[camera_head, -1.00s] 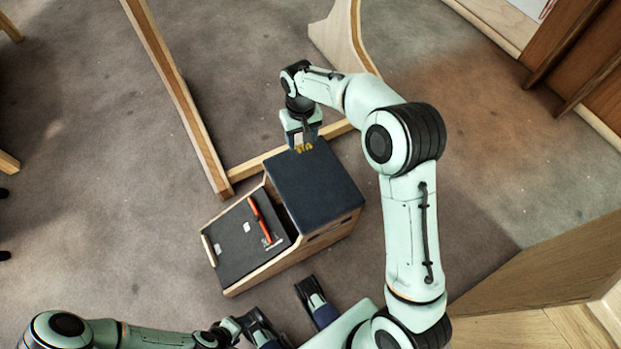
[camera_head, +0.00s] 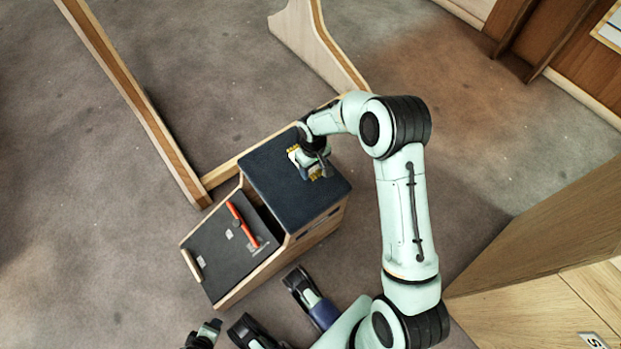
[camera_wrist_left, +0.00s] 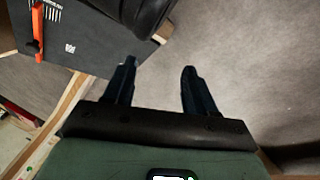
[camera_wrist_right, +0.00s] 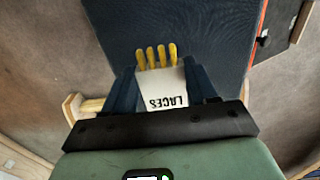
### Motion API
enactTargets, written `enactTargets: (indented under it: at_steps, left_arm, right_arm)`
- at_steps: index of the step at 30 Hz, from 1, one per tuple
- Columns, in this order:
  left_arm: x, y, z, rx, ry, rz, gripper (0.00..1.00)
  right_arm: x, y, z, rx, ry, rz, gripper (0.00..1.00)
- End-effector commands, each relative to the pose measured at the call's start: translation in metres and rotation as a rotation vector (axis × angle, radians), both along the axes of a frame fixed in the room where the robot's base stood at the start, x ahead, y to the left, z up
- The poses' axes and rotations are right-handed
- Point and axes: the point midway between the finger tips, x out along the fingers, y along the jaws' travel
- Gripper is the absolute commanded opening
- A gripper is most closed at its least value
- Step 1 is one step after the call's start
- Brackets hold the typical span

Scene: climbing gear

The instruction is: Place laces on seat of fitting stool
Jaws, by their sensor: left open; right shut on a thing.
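The laces (camera_wrist_right: 163,92) are a white card marked LACES with several yellow ends, between the fingers of my right gripper (camera_wrist_right: 163,72) in the right wrist view. The gripper (camera_head: 310,172) is shut on them over the dark blue seat (camera_head: 277,181) of the fitting stool in the head view. Yellow bits of the laces (camera_head: 316,175) show beside its fingers. Whether they touch the seat I cannot tell. My left gripper (camera_wrist_left: 158,70) is open and empty in the left wrist view, with grey carpet beyond its fingers.
The stool's dark sloped front (camera_head: 215,258) carries an orange-red bar (camera_head: 241,224). A wooden beam (camera_head: 135,100) and a curved wooden panel (camera_head: 320,45) stand behind the stool. A wooden cabinet (camera_head: 550,235) is at right. Carpet left of the stool is clear.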

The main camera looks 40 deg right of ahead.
Motion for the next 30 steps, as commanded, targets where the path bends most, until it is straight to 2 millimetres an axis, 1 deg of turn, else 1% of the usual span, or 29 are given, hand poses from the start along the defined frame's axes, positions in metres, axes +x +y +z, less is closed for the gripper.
enactTargets:
  at_steps: [1,3,10,15,17,29,30]
  left_arm:
    - [-0.007,0.001,-0.008,-0.001,0.022,0.001,0.56]
    - [-0.012,0.001,-0.012,-0.002,0.038,0.001,0.56]
    - [-0.021,0.003,-0.019,-0.003,0.07,0.003,0.56]
    - [-0.036,0.004,-0.033,-0.008,0.119,0.005,0.56]
    - [-0.04,0.005,-0.036,-0.008,0.133,0.006,0.56]
    - [-0.043,0.006,-0.038,-0.008,0.144,0.007,0.56]
    - [-0.044,0.006,-0.039,-0.008,0.148,0.008,0.56]
  right_arm:
    - [0.0,0.0,-0.013,0.0,0.003,0.001,0.29]
    - [0.0,0.0,-0.021,0.0,0.0,0.0,0.29]
    - [0.0,0.0,-0.037,0.0,0.0,-0.002,0.29]
    - [0.0,0.0,-0.063,0.0,0.002,-0.001,0.29]
    - [0.0,0.0,-0.07,0.0,0.001,-0.001,0.29]
    - [0.0,0.0,-0.073,0.0,0.0,-0.001,0.29]
    - [0.0,0.0,-0.073,0.0,0.0,-0.001,0.6]
